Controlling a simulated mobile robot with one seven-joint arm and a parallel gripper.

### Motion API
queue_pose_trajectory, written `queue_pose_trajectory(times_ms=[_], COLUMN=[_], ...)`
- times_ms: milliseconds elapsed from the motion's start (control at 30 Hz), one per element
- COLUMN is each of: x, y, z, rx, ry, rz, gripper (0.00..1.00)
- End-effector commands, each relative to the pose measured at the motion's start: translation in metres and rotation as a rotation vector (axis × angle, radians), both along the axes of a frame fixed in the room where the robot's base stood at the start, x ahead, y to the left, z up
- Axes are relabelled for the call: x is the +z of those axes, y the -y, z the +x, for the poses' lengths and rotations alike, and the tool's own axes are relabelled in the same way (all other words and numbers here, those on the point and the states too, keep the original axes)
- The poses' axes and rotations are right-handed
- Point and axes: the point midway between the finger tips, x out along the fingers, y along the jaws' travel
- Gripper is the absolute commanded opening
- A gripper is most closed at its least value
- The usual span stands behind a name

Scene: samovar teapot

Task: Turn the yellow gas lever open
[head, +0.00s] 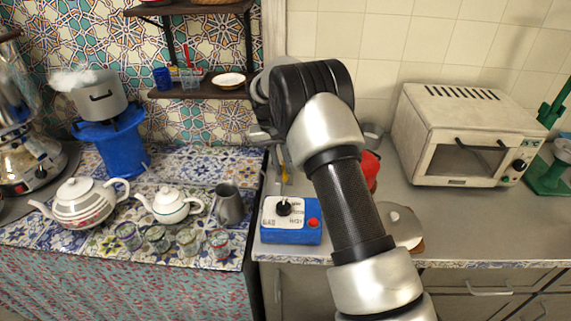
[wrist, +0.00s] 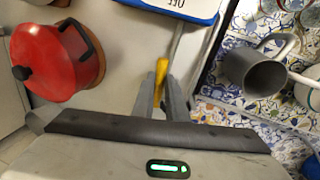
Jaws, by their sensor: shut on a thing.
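The yellow gas lever (head: 284,175) shows in the head view on the metal counter, just behind the blue gas box (head: 290,237). In the wrist view the lever (wrist: 161,72) stands between my finger tips. My gripper (wrist: 164,90) is shut on it, with the fingers on both sides. In the head view my arm hides most of my gripper. The blue box has a white top with lettering, a black knob and a red button; its edge also shows at the top of the wrist view (wrist: 183,15).
A red pot (wrist: 60,55) stands on the counter, partly behind my arm in the head view. A grey metal jug (head: 229,204) and a small white teapot (head: 168,205) stand on the tiled table at left. A toaster oven (head: 465,135) stands at right.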

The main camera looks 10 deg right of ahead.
Motion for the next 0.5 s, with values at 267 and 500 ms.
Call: queue_pose_trajectory(times_ms=[267, 500], x=[0.0004, 0.0001], y=[-0.0042, -0.0055], z=[0.0012, 0.0013], rx=[-0.101, -0.126], ry=[0.000, -0.001], rz=[0.000, 0.001], gripper=[0.00, 0.00])
